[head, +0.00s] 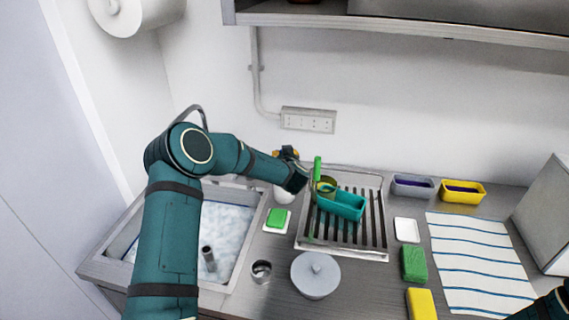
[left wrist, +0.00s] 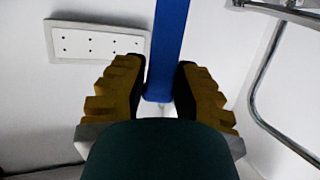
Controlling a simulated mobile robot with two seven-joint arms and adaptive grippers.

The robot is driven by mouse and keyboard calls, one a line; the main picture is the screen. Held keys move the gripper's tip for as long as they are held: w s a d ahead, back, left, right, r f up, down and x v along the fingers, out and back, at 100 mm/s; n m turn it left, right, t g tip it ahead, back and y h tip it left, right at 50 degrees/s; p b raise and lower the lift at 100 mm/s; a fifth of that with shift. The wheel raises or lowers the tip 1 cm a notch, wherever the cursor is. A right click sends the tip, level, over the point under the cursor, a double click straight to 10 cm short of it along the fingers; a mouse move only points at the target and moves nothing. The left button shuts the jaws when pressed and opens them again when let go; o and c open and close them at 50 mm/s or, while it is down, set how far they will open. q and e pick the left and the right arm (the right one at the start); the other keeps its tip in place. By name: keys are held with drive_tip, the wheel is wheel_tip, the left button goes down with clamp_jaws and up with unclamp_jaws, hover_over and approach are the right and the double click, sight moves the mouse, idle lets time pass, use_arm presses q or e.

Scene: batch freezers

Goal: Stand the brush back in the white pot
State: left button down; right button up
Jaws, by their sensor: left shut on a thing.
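The handle runs up out of the top of that view. In the head view the brush is hidden by the gripper and wrist. The pot stands by the rack's left edge, partly covered by my wrist.
The drying rack (head: 377,238) holds a teal tub (head: 345,204) and a green-handled item (head: 317,168) close to my wrist. The sink (head: 238,216) lies left.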

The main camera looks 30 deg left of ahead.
use_arm(q)
drive_tip(key=shift+f, duration=1.3)
drive_tip(key=c, duration=0.8)
unclamp_jaws()
drive_tip(key=shift+f, duration=0.2)
drive_tip(key=shift+r, duration=0.2)
drive_tip(key=shift+s+d+r, duration=0.1)
drive_tip(key=shift+r, duration=0.05)
drive_tip(key=p+v, duration=0.2)
drive_tip(key=v, duration=0.9)
drive_tip(key=shift+s+d, duration=0.2)
drive_tip(key=shift+s, duration=0.15)
